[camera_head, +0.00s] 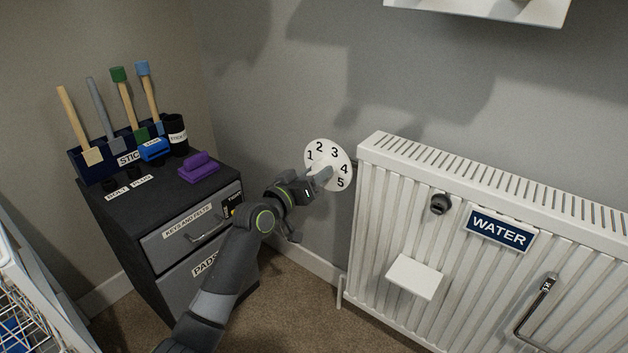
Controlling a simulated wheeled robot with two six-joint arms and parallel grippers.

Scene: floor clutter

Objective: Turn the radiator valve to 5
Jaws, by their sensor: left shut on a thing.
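The radiator valve's white round dial (343,160) is at the left end of the white radiator (375,215), with the numbers 1 to 5 around it. My left gripper (322,178) reaches the dial from the lower left and is shut on the valve knob at its middle. The gripper covers most of the knob, so its pointer and the number it is set to cannot be made out. My right gripper is not in view.
A dark drawer cabinet (150,215) stands left of my arm, with a purple object (198,168) and a rack of long-handled tools on top. A wire basket (30,300) is at the lower left. A small white shelf (414,277) and a "WATER" sign (500,232) are on the radiator front.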

